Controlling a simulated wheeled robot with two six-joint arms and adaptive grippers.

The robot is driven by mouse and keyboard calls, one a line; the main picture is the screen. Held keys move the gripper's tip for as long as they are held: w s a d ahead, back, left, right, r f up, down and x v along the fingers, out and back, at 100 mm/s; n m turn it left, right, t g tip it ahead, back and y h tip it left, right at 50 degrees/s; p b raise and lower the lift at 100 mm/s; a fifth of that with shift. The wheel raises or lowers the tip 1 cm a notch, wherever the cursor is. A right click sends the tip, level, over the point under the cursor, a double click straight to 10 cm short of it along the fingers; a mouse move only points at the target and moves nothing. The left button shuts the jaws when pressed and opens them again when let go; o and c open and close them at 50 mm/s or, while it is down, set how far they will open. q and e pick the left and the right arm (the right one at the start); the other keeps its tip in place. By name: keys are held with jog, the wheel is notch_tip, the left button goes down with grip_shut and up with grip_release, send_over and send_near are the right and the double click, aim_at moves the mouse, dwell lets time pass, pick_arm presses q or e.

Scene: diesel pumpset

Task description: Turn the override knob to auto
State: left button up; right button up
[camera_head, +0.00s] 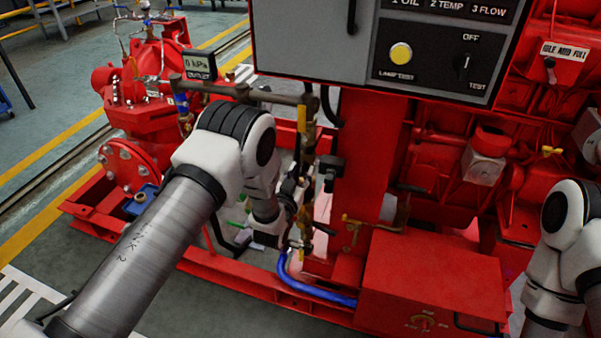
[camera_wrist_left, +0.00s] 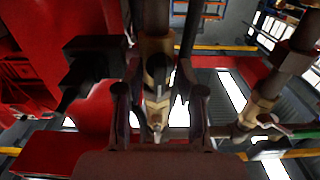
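My left gripper (camera_head: 302,190) reaches in among the small pipes beside the red pump frame and is partly hidden behind my own wrist. In the left wrist view its two fingers (camera_wrist_left: 160,98) stand apart, with a brass fitting (camera_wrist_left: 154,46) and a dark, light-tipped part (camera_wrist_left: 157,72) seen between them. I cannot tell whether the fingers touch it. No label that reads override or auto shows, so I cannot tell for certain which part is the override knob. My right arm is at the right edge; its gripper is out of view.
A black block (camera_wrist_left: 95,62) sits left of the fingers, and a brass valve (camera_wrist_left: 262,100) is to their right. A grey control panel (camera_head: 312,38) with a black switch (camera_head: 464,66) is above. A blue hose (camera_head: 310,290) and a red box (camera_head: 432,270) are below.

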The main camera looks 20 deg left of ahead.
pick_arm(q)
jog(key=s, duration=1.2)
jog(key=shift+a, duration=0.2)
dwell(0.9)
